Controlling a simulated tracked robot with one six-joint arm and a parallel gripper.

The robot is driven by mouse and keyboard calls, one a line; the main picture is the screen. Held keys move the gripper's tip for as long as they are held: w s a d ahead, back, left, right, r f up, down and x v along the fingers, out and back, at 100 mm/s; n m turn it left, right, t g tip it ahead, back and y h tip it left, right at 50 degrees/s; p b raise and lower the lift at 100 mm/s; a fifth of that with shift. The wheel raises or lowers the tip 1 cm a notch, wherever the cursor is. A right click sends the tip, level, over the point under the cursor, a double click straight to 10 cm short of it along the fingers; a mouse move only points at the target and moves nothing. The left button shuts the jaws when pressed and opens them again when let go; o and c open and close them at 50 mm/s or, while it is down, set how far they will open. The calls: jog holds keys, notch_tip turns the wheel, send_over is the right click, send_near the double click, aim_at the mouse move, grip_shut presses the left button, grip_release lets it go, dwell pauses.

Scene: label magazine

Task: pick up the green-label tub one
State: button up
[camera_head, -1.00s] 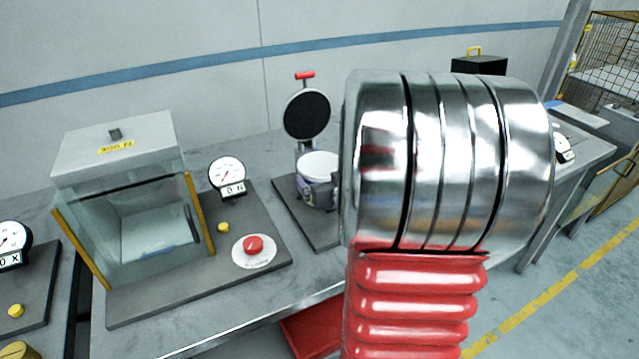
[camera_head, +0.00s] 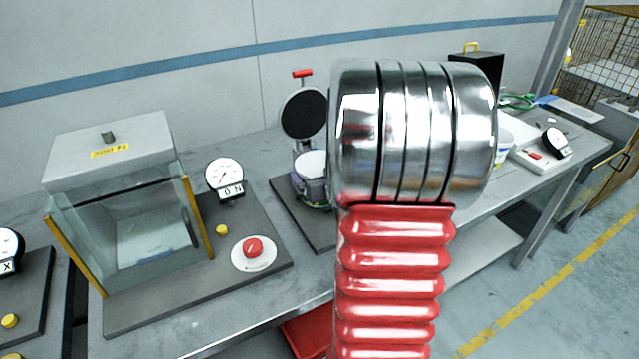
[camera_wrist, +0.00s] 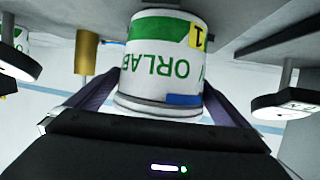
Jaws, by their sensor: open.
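The green-label tub one (camera_wrist: 165,55) is a white tub with a green band, a yellow tag marked 1 and a blue patch. It appears upside down in the wrist view. My gripper (camera_wrist: 160,92) is open, with a dark purple finger on each side of the tub; I cannot tell whether either touches it. Another white tub with green on it (camera_wrist: 22,48) shows at the left edge of the wrist view. In the head view my arm hides the gripper; part of a white tub (camera_head: 506,135) shows just right of the arm.
A glass-fronted box (camera_head: 140,235), a dial gauge (camera_head: 225,177) and a red button (camera_head: 252,247) stand at the left. A press with a raised black disc (camera_head: 304,113) stands left of my arm. A white device (camera_head: 540,155) with a dial is at the right.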

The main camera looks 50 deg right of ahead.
jog(key=shift+c, duration=0.6)
jog(key=c, duration=0.6)
jog(key=shift+c, duration=0.2)
notch_tip(320, 180, up, 28)
dwell(0.7)
dwell(0.5)
